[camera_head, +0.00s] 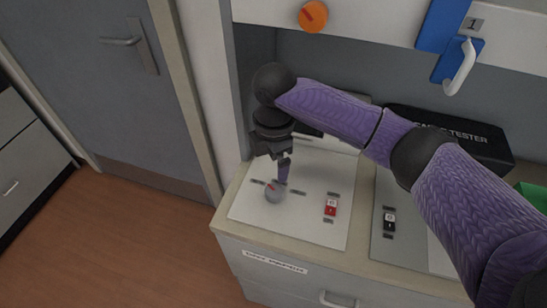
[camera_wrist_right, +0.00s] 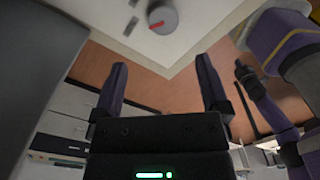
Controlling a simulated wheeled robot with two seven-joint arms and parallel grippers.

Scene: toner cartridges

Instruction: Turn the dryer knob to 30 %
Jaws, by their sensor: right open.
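A round grey knob (camera_head: 275,191) with a red pointer mark sits on the white panel (camera_head: 310,225) at the left end of the counter. In the head view its mark points up and left, with small dark labels around it. My right gripper (camera_head: 279,172) is open and points down just above and behind the knob, partly hidden by its own wrist. In the right wrist view the knob (camera_wrist_right: 163,17) is at the top, beyond and between the two spread fingers (camera_wrist_right: 163,65). Nothing is between the fingers. My left gripper cannot be made out.
A red switch (camera_head: 331,206) is right of the knob, and a black switch (camera_head: 389,221) is on the neighbouring panel. A black tester box (camera_head: 450,136) stands behind. Floor is free at left.

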